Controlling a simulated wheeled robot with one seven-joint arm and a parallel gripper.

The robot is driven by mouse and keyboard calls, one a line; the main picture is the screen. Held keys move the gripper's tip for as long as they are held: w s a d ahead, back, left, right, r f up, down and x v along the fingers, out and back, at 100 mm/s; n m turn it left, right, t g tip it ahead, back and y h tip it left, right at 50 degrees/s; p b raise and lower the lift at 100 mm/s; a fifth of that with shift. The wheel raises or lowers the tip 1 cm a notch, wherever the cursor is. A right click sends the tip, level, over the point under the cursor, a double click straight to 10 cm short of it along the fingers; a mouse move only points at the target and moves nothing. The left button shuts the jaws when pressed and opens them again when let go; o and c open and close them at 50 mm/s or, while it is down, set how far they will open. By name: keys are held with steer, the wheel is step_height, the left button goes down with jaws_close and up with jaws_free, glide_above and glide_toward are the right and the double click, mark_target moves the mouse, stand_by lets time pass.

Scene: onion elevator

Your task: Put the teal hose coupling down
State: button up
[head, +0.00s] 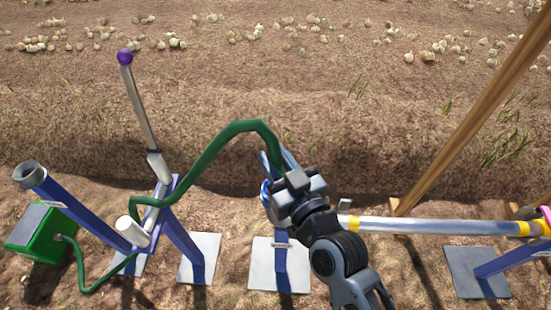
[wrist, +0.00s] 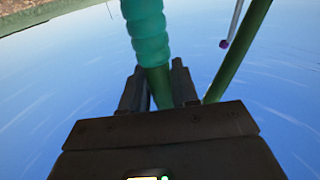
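The teal hose coupling (wrist: 148,35) is ribbed and runs into a green hose (wrist: 158,85) between my fingers in the wrist view. My gripper (wrist: 160,82) has a finger close on each side of the hose just at the coupling's end and appears shut on it. In the head view the green hose (head: 215,145) arches from the left down to my gripper (head: 274,160). The coupling itself is mostly hidden there by my gripper. A blue post (head: 281,260) on a grey plate stands below my gripper, its top hidden.
A lever with a purple knob (head: 124,57) rises from a purple frame at the left, beside a green box (head: 35,228). A grey and yellow pipe (head: 430,225) lies right of my gripper. A wooden pole (head: 480,115) slants behind it.

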steer(key=o, duration=0.4)
steer(key=shift+o, duration=0.2)
steer(key=shift+r, duration=0.1)
steer(key=shift+r+p, duration=0.5)
steer(key=shift+p, duration=0.15)
steer(key=b+v, duration=0.1)
steer(key=v, duration=1.1)
steer(key=shift+f+b, duration=0.2)
steer(key=shift+b, duration=0.1)
steer(key=s+d+m+h, duration=0.4)
steer(key=s+d+h, duration=0.3)
steer(key=s+d, duration=0.95)
steer(key=s+r+m+h, duration=0.2)
steer(key=s+r, duration=0.1)
steer(key=s, duration=0.7)
steer(key=shift+s+d+r+g, duration=0.2)
steer(key=shift+r+g, duration=0.15)
steer(key=shift+g, duration=0.05)
